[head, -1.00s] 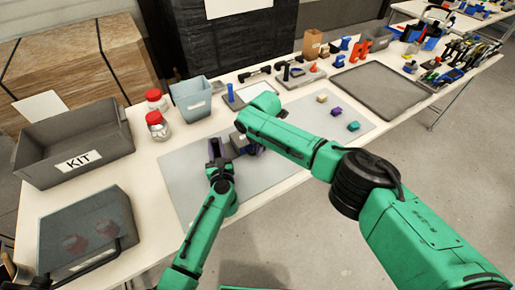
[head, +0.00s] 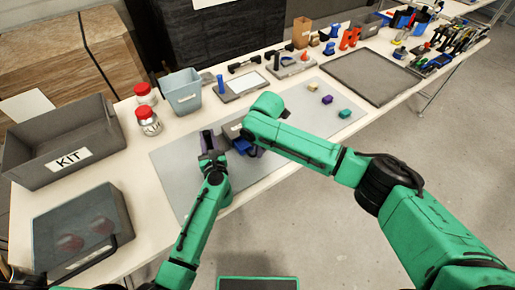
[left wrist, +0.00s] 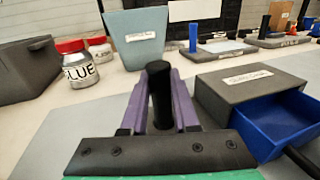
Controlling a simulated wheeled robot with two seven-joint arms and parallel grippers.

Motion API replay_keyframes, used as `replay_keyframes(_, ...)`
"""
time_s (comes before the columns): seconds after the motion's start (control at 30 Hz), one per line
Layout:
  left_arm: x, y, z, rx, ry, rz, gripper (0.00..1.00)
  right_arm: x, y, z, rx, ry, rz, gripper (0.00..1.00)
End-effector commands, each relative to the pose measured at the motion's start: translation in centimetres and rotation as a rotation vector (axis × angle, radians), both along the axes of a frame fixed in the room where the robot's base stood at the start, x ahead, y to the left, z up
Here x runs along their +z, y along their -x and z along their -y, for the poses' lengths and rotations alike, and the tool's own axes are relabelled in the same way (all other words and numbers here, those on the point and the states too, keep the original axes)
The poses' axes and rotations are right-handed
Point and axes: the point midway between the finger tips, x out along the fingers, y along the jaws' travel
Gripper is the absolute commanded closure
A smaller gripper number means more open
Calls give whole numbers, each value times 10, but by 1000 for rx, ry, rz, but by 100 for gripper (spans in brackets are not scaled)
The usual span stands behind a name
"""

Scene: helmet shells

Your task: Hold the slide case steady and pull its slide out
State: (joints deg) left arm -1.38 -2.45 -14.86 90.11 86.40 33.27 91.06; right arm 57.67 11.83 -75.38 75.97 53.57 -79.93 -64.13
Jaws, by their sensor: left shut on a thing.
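The grey slide case (left wrist: 248,84) stands on the mat at the right of the left wrist view, and its label faces up. Its blue slide (left wrist: 265,122) sticks well out of the front; the slide also shows in the head view (head: 242,146), in front of the case (head: 232,129). My left gripper (head: 207,143) has its purple fingers shut on an upright black post (left wrist: 161,95) beside the case. Whether the post joins the case is unclear. My right gripper (head: 257,152) is at the slide's front, mostly hidden by its own arm; its grip is hidden.
A grey mat (head: 185,175) lies under the case. Small yellow, purple and teal blocks (head: 327,99) lie to the right. A KIT bin (head: 60,140), jars with red lids (head: 148,120) and a blue-grey bin (head: 182,92) stand to the left.

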Motion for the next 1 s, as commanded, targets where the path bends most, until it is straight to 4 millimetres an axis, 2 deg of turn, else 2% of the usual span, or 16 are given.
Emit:
replay_keyframes(0.03, 0, 0, 0, 0, 0, 0, 100, 0, 0, 0, 1, 0, 0, 74)
replay_keyframes(0.07, 0, 0, 0, 0, 0, 0, 100, 0, 0, 0, 1, 0, 0, 62)
replay_keyframes(0.1, 0, 0, 0, 0, 0, 0, 100, 0, 0, 0, 1, 1, 1, 58)
replay_keyframes(0.37, 0, 0, 0, 0, 0, 0, 100, 1, 0, 0, 1, 0, 1, 58)
replay_keyframes(0.47, 0, 0, 0, 0, 0, 0, 100, 7, 0, 0, 1, -2, 3, 58)
replay_keyframes(0.57, 0, 0, 0, 0, 0, 0, 100, 25, 2, 2, 2, -2, 3, 58)
replay_keyframes(0.8, 0, 0, 0, 0, 0, 0, 100, 90, 11, 9, 2, -2, 5, 58)
replay_keyframes(0.9, 0, 0, 0, 0, 0, 0, 100, 108, 15, 10, 1, -1, 2, 58)
replay_keyframes(1.0, 0, 0, 0, 0, 0, 0, 100, 117, 16, 12, 0, 0, 2, 58)
